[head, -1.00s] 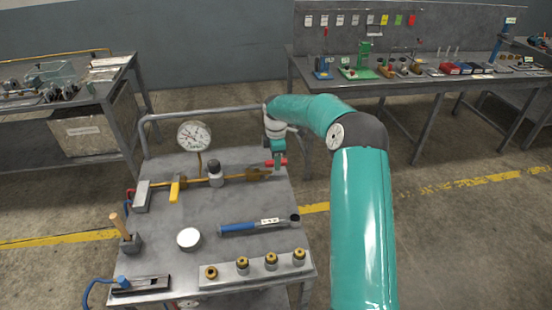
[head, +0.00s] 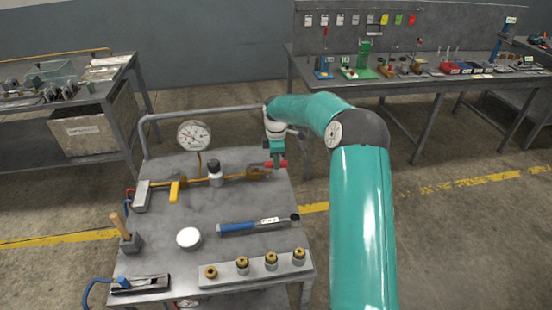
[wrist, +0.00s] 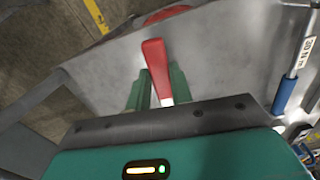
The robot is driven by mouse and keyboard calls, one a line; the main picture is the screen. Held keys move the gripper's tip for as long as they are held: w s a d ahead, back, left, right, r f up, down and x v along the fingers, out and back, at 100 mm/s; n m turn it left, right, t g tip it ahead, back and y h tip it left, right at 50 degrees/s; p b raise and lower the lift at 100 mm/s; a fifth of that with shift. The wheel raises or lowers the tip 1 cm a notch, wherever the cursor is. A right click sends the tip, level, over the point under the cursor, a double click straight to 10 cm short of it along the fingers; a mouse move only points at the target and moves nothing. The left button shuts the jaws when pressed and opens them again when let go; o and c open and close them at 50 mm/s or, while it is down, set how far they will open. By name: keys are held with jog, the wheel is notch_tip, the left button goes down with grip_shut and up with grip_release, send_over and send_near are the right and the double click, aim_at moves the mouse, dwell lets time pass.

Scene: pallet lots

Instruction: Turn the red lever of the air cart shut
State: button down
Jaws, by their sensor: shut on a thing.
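The air cart (head: 215,260) stands in front of me with a brass pipe line and a round pressure gauge (head: 194,135) on its grey top. The red lever (head: 283,163) is at the right end of the pipe. In the wrist view the red lever (wrist: 156,62) sticks up between the two green fingers of my gripper (wrist: 156,90). My gripper (head: 277,163) is shut on the lever, seen from behind and above. The fingertips are partly hidden by the lever and the gripper body. A yellow lever (head: 175,191) sits on the pipe farther left.
A blue-handled torque wrench (head: 255,225), a white round cap (head: 188,238) and a rail with several brass fittings (head: 250,268) lie on the cart. A raised tube handle (head: 205,112) runs along the cart's back edge. Workbenches stand behind, left and right.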

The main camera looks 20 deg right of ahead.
jog(key=s+m, duration=0.1)
jog(key=s+a+m, duration=0.1)
jog(key=m, duration=0.1)
jog(key=shift+s, duration=0.15)
jog(key=m, duration=0.1)
jog(key=s+a+m, duration=0.1)
jog(key=m, duration=0.1)
jog(key=shift+s+a, duration=0.2)
jog(key=shift+s, duration=0.05)
jog(key=s+a+m, duration=0.1)
jog(key=m, duration=0.1)
jog(key=shift+a+m, duration=0.3)
jog(key=shift+a, duration=0.05)
jog(key=a+m, duration=0.1)
jog(key=m, duration=0.1)
jog(key=s+a+m, duration=0.1)
jog(key=a+m, duration=0.1)
jog(key=shift+a+m, duration=0.1)
jog(key=shift+m, duration=0.2)
jog(key=shift+a+m, duration=1.3)
jog(key=shift+m, duration=0.5)
jog(key=c, duration=1.2)
grip_release()
jog(key=shift+c, duration=0.2)
